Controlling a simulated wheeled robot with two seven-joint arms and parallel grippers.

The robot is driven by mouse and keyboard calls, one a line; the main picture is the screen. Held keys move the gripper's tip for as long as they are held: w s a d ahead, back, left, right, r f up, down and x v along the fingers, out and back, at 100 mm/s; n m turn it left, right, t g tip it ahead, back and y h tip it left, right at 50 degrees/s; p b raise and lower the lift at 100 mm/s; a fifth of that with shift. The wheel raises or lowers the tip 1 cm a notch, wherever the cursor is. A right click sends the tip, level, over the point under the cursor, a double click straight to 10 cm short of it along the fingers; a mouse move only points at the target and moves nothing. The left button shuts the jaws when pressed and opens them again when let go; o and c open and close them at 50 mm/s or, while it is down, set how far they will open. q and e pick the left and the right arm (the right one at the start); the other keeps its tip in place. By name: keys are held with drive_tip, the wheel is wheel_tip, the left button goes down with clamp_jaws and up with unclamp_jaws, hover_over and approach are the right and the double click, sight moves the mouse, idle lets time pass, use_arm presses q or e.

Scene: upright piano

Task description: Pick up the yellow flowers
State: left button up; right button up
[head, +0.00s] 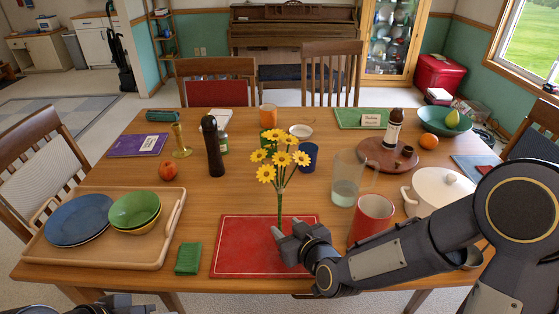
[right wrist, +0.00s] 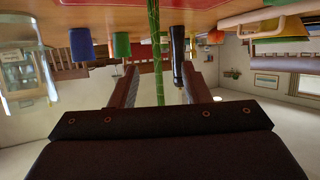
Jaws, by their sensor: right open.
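The yellow flowers (head: 280,161) stand upright as a bunch on a green stem above the red placemat (head: 240,250) at the table's near edge. My right gripper (head: 284,231) is low over the placemat at the stem, and its hand hides the stem's lower end. In the right wrist view, which is upside down, the green stem (right wrist: 155,50) runs between the two spread fingers of my right gripper (right wrist: 160,88). Gaps show on both sides of the stem. A dark part of my left arm or gripper (head: 105,305) shows at the bottom left edge; its jaws cannot be made out.
A red cup (head: 371,220), a glass pitcher (head: 345,180) and a white pot (head: 440,190) stand close to my right forearm. A wooden tray (head: 100,252) with plates and bowls lies left, beside a green napkin (head: 188,259). A dark pepper mill (head: 212,147) stands behind.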

sight(282, 218)
drive_tip(key=x, duration=0.6)
drive_tip(key=shift+d+r+p, duration=0.1)
drive_tip(key=shift+d+p, duration=0.05)
drive_tip(key=shift+p, duration=0.25)
clamp_jaws()
drive_tip(key=shift+r, duration=0.1)
drive_tip(key=shift+r, duration=0.55)
drive_tip(key=s+d+r+p, duration=0.1)
drive_tip(key=s+d+r, duration=0.6)
drive_tip(key=s+r, duration=0.4)
drive_tip(key=shift+s+r+p, duration=0.3)
drive_tip(key=shift+s, duration=0.4)
